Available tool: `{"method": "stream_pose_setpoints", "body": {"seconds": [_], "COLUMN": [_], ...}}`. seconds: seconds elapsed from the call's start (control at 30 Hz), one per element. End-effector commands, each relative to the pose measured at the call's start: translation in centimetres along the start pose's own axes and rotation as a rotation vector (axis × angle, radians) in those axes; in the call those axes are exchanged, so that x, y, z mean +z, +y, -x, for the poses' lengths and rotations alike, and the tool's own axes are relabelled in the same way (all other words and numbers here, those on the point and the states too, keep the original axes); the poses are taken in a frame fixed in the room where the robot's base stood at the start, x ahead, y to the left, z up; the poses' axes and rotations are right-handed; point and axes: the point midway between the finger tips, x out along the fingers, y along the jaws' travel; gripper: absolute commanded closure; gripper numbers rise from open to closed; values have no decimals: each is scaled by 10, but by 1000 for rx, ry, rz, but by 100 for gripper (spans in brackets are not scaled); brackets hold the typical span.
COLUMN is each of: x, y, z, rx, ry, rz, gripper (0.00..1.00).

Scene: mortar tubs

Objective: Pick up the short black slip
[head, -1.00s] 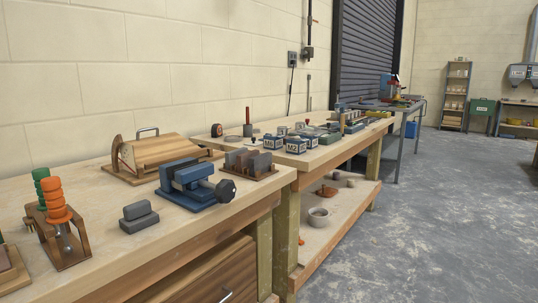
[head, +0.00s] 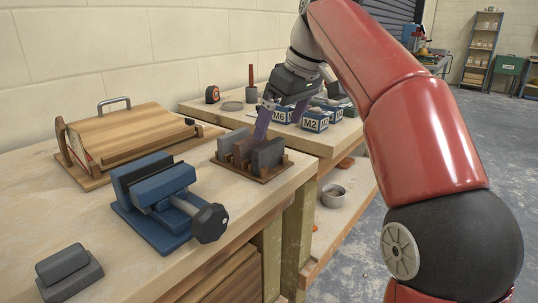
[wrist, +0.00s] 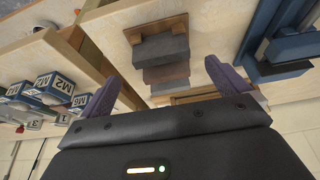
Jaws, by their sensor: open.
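A small wooden rack (head: 257,175) stands on the near bench and holds several upright slips. A grey slip (head: 268,154) is at its front right, with a brown slip (head: 241,153) and a dark slip (head: 231,140) farther left. I cannot tell for sure which one is the short black slip. My gripper (head: 281,122) is open and empty, its purple fingers above and beside the far side of the rack. In the wrist view the rack (wrist: 160,18), grey slip (wrist: 160,50) and brown slip (wrist: 165,74) appear between the spread fingers (wrist: 162,68).
A blue vise (head: 160,200) stands left of the rack, with a wooden roll-top box (head: 135,140) behind. A grey stepped block (head: 68,270) lies at the front left. Labelled blue boxes (head: 315,121) stand on the bench beyond. The bench edge is close right of the rack.

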Motion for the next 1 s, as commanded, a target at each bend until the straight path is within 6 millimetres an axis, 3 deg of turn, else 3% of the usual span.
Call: {"method": "stream_pose_setpoints", "body": {"seconds": [0.6, 0.87, 1.0], "x": [-2, -3, -3], "y": [-1, -1, -1], "z": [-73, -77, -76], "rx": [-5, -4, -3], "ry": [2, 3, 3], "rz": [10, 9, 9], "gripper": [0, 0, 14]}}
